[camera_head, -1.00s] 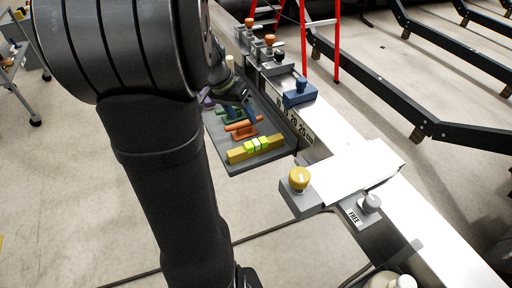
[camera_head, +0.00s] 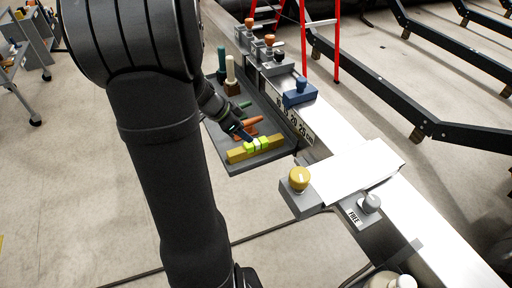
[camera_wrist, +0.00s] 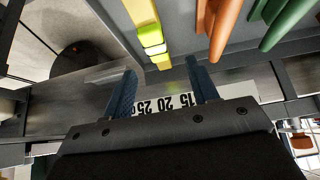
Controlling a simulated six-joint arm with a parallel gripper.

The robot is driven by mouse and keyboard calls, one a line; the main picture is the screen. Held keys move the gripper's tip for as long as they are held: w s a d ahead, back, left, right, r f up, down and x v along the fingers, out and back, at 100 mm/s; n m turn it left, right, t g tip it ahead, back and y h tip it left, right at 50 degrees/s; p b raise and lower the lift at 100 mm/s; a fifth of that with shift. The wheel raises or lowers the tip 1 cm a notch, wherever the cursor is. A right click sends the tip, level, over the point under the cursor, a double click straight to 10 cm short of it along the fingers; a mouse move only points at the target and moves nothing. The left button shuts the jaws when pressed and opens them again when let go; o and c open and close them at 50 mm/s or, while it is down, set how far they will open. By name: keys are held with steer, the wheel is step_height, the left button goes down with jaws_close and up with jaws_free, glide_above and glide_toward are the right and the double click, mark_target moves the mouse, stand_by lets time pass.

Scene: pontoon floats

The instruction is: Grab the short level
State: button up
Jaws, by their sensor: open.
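The short level, a yellow bar with bright green vials in its middle (camera_head: 248,151), lies at the near end of the grey tray (camera_head: 237,169). In the wrist view the level (camera_wrist: 140,12) runs from the top edge down to just ahead of the gap between my fingers. My gripper (camera_head: 241,136) is just behind the level in the head view, partly hidden by my arm. In the wrist view my gripper (camera_wrist: 160,68) has its two blue fingers apart with nothing between them.
An orange tool (camera_head: 250,122) lies just behind the level, with a green tool (camera_wrist: 290,25) beyond it. Dark green and cream upright pieces (camera_head: 230,68) stand farther back. A white-topped beam (camera_head: 325,115) with a numbered scale borders the tray; a yellow-knobbed block (camera_head: 299,179) sits nearer.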

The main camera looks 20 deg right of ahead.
mark_target(256, 142)
steer(key=x, duration=0.5)
steer(key=shift+s+x, duration=0.2)
steer(key=shift+x, duration=1.15)
steer(key=shift+s+x, duration=0.15)
steer(key=shift+x, duration=1.2)
steer(key=shift+a, duration=0.1)
jaws_close()
steer(key=shift+r, duration=0.1)
